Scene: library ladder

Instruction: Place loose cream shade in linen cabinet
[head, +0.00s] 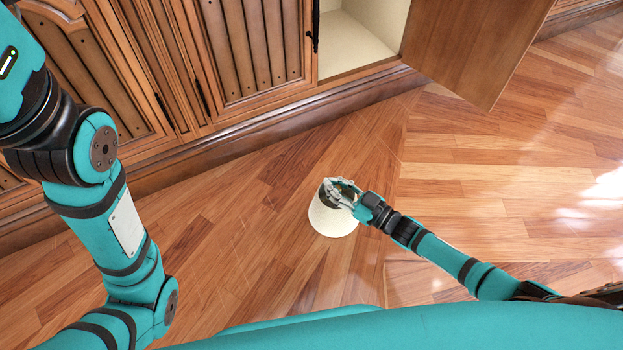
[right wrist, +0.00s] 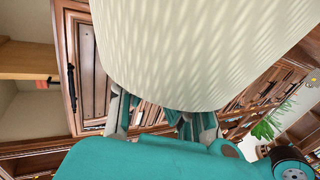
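The cream shade (head: 331,220) is a pale, tapered lampshade near the middle of the head view, in front of the cabinets. My right gripper (head: 342,192) is at its upper rim, with the fingers closed on it. In the right wrist view the ribbed shade (right wrist: 195,50) fills the top and hides the fingertips. I cannot tell whether the shade touches the floor. The linen cabinet (head: 358,38) is open at the top of the head view, with a bare cream interior floor showing. My left arm shows at the left, but its gripper is out of view.
The open wooden cabinet door (head: 478,45) swings out to the right of the opening. Closed carved doors (head: 250,50) and a raised base ledge (head: 270,127) run to the left. The wooden floor (head: 480,170) around the shade is clear. A green plant (right wrist: 270,122) shows in the wrist view.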

